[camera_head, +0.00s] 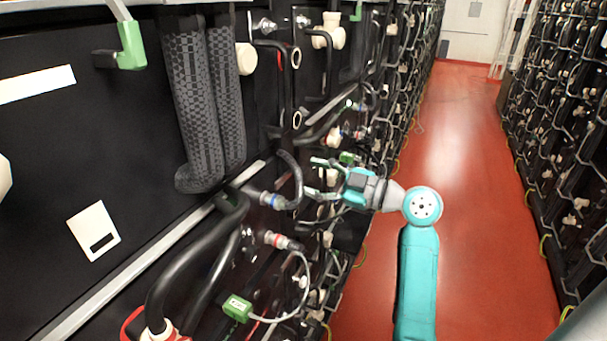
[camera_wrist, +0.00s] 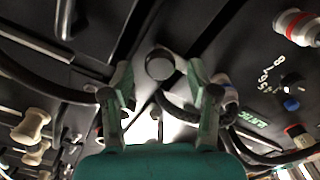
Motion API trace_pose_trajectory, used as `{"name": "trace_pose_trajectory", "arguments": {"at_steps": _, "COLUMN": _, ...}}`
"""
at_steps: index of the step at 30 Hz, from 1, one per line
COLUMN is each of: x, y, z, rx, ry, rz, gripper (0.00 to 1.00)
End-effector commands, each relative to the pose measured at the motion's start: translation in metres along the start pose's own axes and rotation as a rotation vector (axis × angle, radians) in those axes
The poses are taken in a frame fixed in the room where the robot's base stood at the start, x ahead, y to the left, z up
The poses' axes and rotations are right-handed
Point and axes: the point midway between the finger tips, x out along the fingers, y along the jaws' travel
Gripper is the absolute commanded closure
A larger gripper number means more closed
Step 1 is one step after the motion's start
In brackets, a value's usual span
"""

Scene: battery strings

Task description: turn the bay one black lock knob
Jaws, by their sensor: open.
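I cannot make out the knob there.
Black cables loop close to my fingers, one with a blue-ringed connector (camera_head: 269,200). In the wrist view, a red and white connector (camera_wrist: 297,27) is upper right. The red aisle floor (camera_head: 462,140) is clear.

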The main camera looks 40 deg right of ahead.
Motion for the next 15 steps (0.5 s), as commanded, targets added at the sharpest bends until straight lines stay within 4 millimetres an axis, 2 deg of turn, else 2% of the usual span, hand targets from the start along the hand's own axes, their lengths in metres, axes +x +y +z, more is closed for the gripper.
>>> {"name": "trace_pose_trajectory", "arguments": {"at_steps": 3, "x": 0.016, "y": 0.0, "z": -0.001, "rx": 0.0, "ry": 0.002, "rz": -0.001, "gripper": 0.4}}
{"name": "trace_pose_trajectory", "arguments": {"at_steps": 6, "x": 0.024, "y": 0.0, "z": -0.001, "rx": 0.0, "ry": 0.001, "rz": -0.001, "gripper": 0.4}}
{"name": "trace_pose_trajectory", "arguments": {"at_steps": 15, "x": 0.03, "y": 0.0, "z": 0.0, "rx": 0.0, "ry": 0.0, "rz": 0.001, "gripper": 0.4}}
